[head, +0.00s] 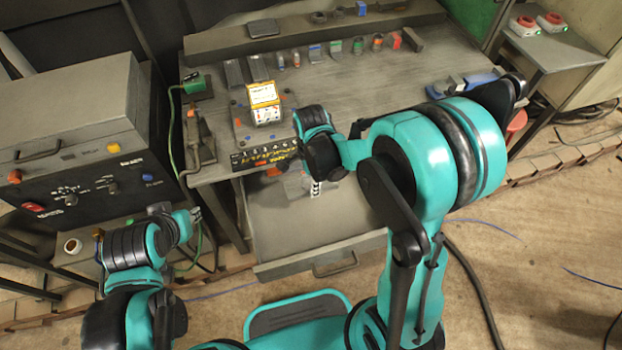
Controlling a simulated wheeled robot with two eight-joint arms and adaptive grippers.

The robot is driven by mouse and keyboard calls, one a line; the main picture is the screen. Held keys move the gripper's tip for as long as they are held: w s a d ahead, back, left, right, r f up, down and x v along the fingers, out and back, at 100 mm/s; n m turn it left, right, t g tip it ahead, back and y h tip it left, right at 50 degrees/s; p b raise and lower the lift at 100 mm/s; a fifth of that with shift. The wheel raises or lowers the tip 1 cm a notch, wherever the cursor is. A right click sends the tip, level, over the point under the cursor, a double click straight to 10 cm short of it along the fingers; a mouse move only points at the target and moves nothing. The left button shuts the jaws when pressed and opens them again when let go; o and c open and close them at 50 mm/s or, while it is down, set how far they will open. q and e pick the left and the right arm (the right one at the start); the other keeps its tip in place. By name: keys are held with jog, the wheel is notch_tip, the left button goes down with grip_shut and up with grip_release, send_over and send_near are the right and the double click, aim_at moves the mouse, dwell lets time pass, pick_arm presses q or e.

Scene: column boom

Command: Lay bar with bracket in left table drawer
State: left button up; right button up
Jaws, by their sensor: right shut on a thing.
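A dark bar with yellow marks (262,157), which looks like the bar with bracket, sits level at the table's front edge, above the back of the open drawer (335,232). I cannot make out its bracket for certain. My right gripper (303,150) is at the bar's right end and shut on it; its fingers are mostly hidden behind my own wrist. The drawer is pulled out below the table, and its visible floor is largely bare. My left gripper (194,214) is low at the left, away from the drawer; its jaws are too small to judge.
A yellow-and-white box (264,103) stands on the table (345,85) behind the bar. Several small coloured parts line the table's back. A grey cabinet (75,125) stands at the left, and a side table with red buttons (540,58) at the right.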

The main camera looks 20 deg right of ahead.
jog(key=shift+f+b, duration=3.3)
jog(key=shift+f, duration=0.9)
jog(key=o, duration=1.7)
jog(key=shift+c, duration=0.2)
notch_tip(320, 180, up, 12)
jog(key=s+d+r+n+t, duration=0.2)
jog(key=s+n, duration=0.3)
jog(key=n, duration=0.3)
jog(key=s+d+r+n+t, duration=0.2)
jog(key=s+n+t, duration=0.3)
jog(key=n, duration=0.4)
jog(key=shift+s+d+r+n, duration=0.2)
jog(key=shift+d+n, duration=0.1)
jog(key=shift+d, duration=0.1)
